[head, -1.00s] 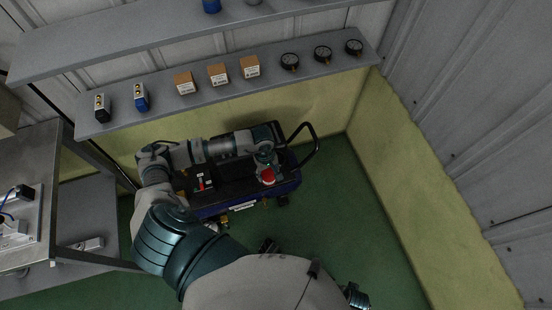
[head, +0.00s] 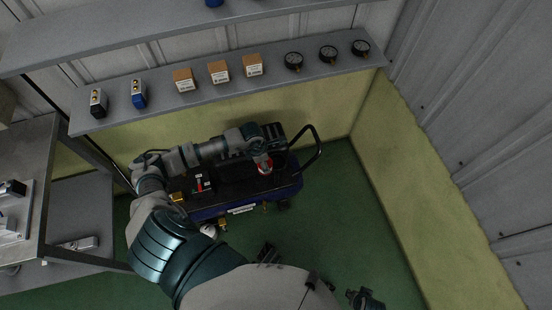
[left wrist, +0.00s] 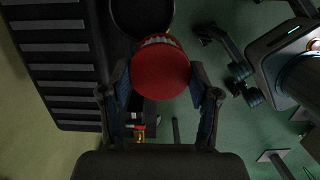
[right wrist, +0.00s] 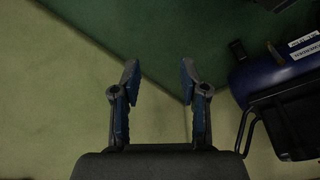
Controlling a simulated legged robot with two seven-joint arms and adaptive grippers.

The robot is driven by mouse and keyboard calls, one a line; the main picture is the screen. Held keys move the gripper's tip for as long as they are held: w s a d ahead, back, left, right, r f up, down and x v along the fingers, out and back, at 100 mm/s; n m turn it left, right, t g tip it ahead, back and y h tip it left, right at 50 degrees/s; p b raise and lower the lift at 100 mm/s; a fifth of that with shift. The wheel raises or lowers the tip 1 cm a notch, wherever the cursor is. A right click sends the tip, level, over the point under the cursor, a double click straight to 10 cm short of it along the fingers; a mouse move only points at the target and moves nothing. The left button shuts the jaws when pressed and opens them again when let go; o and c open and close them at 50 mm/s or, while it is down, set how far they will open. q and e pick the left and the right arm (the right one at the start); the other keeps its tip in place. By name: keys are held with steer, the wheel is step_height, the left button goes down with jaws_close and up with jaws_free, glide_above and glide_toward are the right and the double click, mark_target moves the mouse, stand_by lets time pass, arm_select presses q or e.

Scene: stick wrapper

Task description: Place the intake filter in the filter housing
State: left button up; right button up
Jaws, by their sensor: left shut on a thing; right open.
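The intake filter (left wrist: 160,72), with a round red end face and a pale ribbed edge, is held between the fingers of my left gripper (left wrist: 160,88). In the head view the red and white filter (head: 264,166) is over the right part of the compressor, below my left wrist. A dark round opening (left wrist: 142,12), possibly the filter housing, lies just beyond the filter in the left wrist view. The filter overlaps its edge in the picture; I cannot tell whether they touch. My right gripper (right wrist: 158,80) is open and empty, away from the compressor.
The blue compressor (head: 240,207) with a black handle (head: 318,150) stands on the green floor against the yellow wall. A grey shelf (head: 210,97) above it holds boxes and gauges. A metal table (head: 30,150) is at the left. Floor at the right is clear.

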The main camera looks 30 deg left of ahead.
arm_select(q)
glide_above(275, 165)
steer(key=shift+s+f, duration=0.1)
steer(key=shift+f, duration=0.15)
steer(key=f, duration=0.1)
steer(key=f+b, duration=0.1)
steer(key=f, duration=0.1)
steer(key=shift+w+d+f, duration=0.1)
steer(key=shift+w+f, duration=0.15)
steer(key=shift+f, duration=0.05)
steer(key=o, duration=1.1)
steer(key=shift+o, duration=0.3)
arm_select(e)
steer(key=r, duration=0.4)
steer(key=shift+s+d, duration=0.1)
steer(key=shift+s, duration=0.15)
